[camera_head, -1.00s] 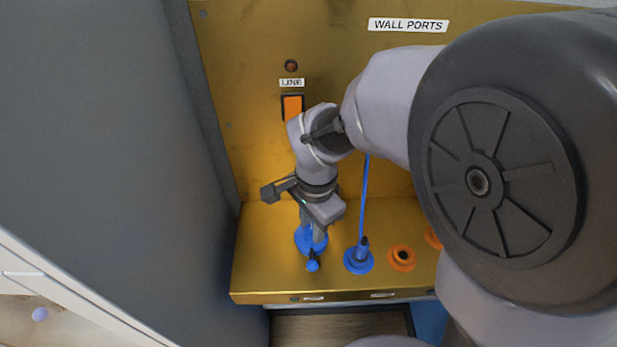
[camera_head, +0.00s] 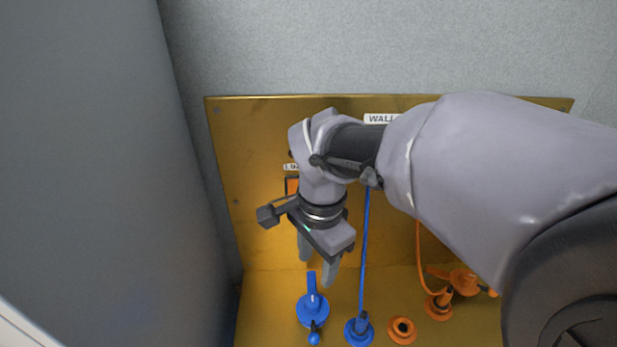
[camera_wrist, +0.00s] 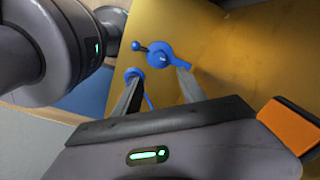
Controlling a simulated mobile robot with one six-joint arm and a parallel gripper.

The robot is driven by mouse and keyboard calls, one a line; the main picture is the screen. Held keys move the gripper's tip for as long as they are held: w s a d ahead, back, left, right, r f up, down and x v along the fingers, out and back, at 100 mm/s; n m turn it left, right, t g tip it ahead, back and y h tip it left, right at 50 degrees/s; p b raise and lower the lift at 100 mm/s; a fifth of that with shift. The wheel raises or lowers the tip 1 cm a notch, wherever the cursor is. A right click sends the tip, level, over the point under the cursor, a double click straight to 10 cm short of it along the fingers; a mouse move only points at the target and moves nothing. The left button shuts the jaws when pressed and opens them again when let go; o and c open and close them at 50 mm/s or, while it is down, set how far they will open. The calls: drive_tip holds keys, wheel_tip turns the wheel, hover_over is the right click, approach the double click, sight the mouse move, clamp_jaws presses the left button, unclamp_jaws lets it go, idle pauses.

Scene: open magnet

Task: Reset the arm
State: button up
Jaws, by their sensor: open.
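My gripper (camera_head: 316,275) hangs pointing down in front of the gold panel, in the head view. Its two fingers are apart with nothing between them. Below the fingertips a blue valve-like fitting (camera_head: 312,309) with an upright handle and a small ball stands on the gold ledge. My arm covers the right part of the panel.
A blue port (camera_head: 359,331) with a blue cable stands right of the fitting. An orange port (camera_head: 401,330) and an orange fitting (camera_head: 463,281) are farther right. An orange switch (camera_wrist: 290,124) is close beside my gripper in the wrist view. A grey wall (camera_head: 90,150) rises at left.

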wheel_tip(320, 180, up, 4)
drive_tip(key=shift+f+p, duration=0.15)
drive_tip(key=shift+p, duration=0.15)
drive_tip(key=s+d+f+n+t+y+b, duration=0.1)
drive_tip(key=s+d+f+n+t+b, duration=0.4)
drive_tip(key=s+f+b, duration=0.4)
drive_tip(key=s+d+n+b, duration=0.1)
drive_tip(key=s+n+b, duration=0.1)
drive_tip(key=b, duration=0.1)
drive_tip(key=shift+f+y, duration=0.35)
drive_tip(key=shift+y, duration=0.05)
drive_tip(key=shift+s+d, duration=0.1)
